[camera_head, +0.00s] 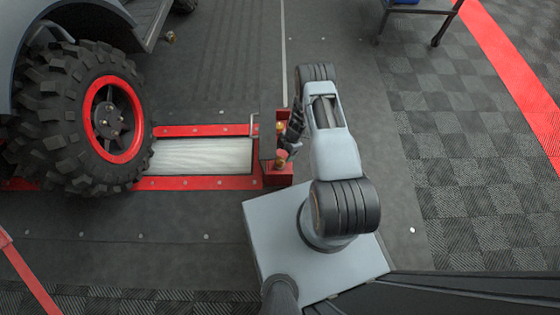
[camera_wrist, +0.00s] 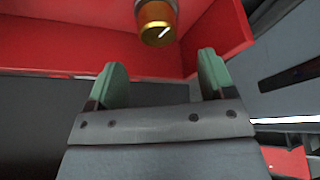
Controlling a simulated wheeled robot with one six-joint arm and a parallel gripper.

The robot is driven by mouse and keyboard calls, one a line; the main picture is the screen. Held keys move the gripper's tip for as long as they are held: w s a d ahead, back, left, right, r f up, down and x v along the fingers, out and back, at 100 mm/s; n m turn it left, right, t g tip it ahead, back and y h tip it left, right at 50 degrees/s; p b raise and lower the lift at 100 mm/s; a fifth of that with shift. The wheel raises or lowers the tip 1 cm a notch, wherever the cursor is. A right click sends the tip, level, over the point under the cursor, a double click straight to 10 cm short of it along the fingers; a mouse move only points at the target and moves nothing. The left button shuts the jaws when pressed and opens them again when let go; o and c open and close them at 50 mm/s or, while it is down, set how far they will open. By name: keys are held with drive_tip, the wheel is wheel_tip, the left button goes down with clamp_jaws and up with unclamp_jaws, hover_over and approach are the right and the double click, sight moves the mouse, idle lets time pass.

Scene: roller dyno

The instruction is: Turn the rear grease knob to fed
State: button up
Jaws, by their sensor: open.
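A red box (camera_head: 278,172) at the right end of the roller frame carries two small brass-coloured knobs, a farther one (camera_head: 280,127) and a nearer one (camera_head: 281,156). I cannot tell which is the rear one. In the wrist view one brass knob (camera_wrist: 157,24) with an orange body and a white mark on its face shows at the top. My gripper (camera_wrist: 161,75) is open and empty, its two greenish fingertips apart. The knob lies beyond the fingertips, roughly in line with the gap, not between them. In the head view my gripper (camera_head: 290,142) is at the box, partly hidden by my arm.
A large tyre with a red rim (camera_head: 113,118) stands left of the pale roller (camera_head: 203,156). A bent metal handle (camera_head: 253,126) rises beside the box. A dark cart (camera_head: 418,12) stands at the top right. The checkered floor (camera_head: 465,130) to the right is clear.

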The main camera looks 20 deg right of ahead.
sight(280, 161)
drive_tip(key=b+x, duration=0.2)
drive_tip(key=x, duration=0.5)
drive_tip(key=shift+s+a+f, duration=0.1)
drive_tip(key=shift+a+f, duration=0.05)
drive_tip(key=shift+f, duration=0.05)
drive_tip(key=shift+s, duration=0.1)
drive_tip(key=c, duration=0.9)
